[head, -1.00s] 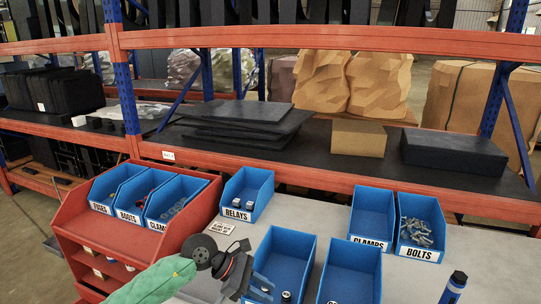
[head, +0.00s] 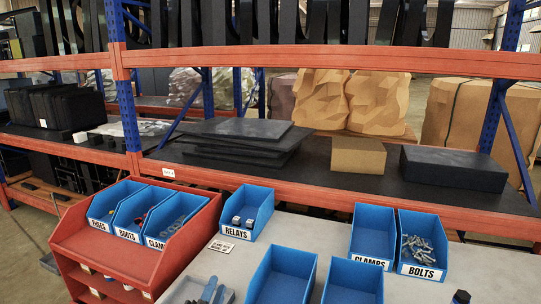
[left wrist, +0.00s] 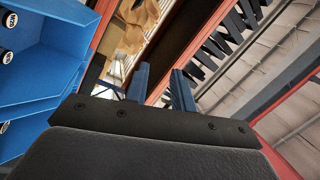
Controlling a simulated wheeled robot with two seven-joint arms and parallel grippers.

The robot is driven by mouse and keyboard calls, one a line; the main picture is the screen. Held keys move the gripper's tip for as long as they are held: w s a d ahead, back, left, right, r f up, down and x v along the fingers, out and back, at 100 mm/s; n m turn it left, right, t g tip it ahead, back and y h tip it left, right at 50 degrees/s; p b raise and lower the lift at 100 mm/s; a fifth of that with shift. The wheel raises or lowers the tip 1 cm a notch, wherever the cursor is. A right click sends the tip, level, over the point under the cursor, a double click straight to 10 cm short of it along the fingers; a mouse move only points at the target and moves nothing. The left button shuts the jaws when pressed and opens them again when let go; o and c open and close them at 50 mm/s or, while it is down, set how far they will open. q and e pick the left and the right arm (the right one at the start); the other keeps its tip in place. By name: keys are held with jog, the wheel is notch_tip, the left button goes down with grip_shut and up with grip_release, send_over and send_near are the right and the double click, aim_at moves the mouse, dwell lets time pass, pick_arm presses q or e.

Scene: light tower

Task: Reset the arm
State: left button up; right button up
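My left gripper (head: 214,292) shows only its blue fingertips at the bottom edge of the head view, pointing up beside the red bin rack. In the left wrist view its two blue fingers (left wrist: 160,88) stand apart with nothing between them. Most of my left arm is out of the head view. My right gripper is not in view.
Red rack (head: 183,262) holds several small blue bins. The grey table (head: 318,234) carries the RELAYS bin (head: 249,211), CLAMPS bin (head: 371,234), BOLTS bin (head: 420,245) and two front bins (head: 283,274) (head: 352,282). Orange shelving (head: 330,188) stands behind.

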pick_arm(q)
jog(key=s+a+f+n+g+y, duration=0.2)
jog(key=s+a+f+n+g, duration=0.25)
jog(key=f, duration=0.35)
jog(key=s+a+f+n+g+y, duration=0.3)
jog(key=s+f+n, duration=0.2)
jog(key=f, duration=0.2)
jog(key=s+f+n+g+h, duration=0.15)
jog(key=s+f+g, duration=0.3)
jog(key=s, duration=0.45)
jog(key=s+f+n+g, duration=0.2)
jog(key=s+f+g, duration=0.25)
jog(key=s, duration=0.45)
jog(key=s+d+f+x, duration=0.1)
jog(key=s+x, duration=0.2)
jog(key=x, duration=1)
jog(key=s+f+x, duration=0.1)
jog(key=s+x, duration=0.2)
jog(key=x, duration=1)
jog(key=s+f, duration=0.3)
jog(key=f, duration=0.6)
jog(key=s+f+g, duration=0.1)
jog(key=s+f, duration=0.2)
jog(key=f, duration=0.7)
jog(key=shift+s+d, duration=0.35)
jog(key=shift+d, duration=0.1)
jog(key=shift+g+h, duration=0.25)
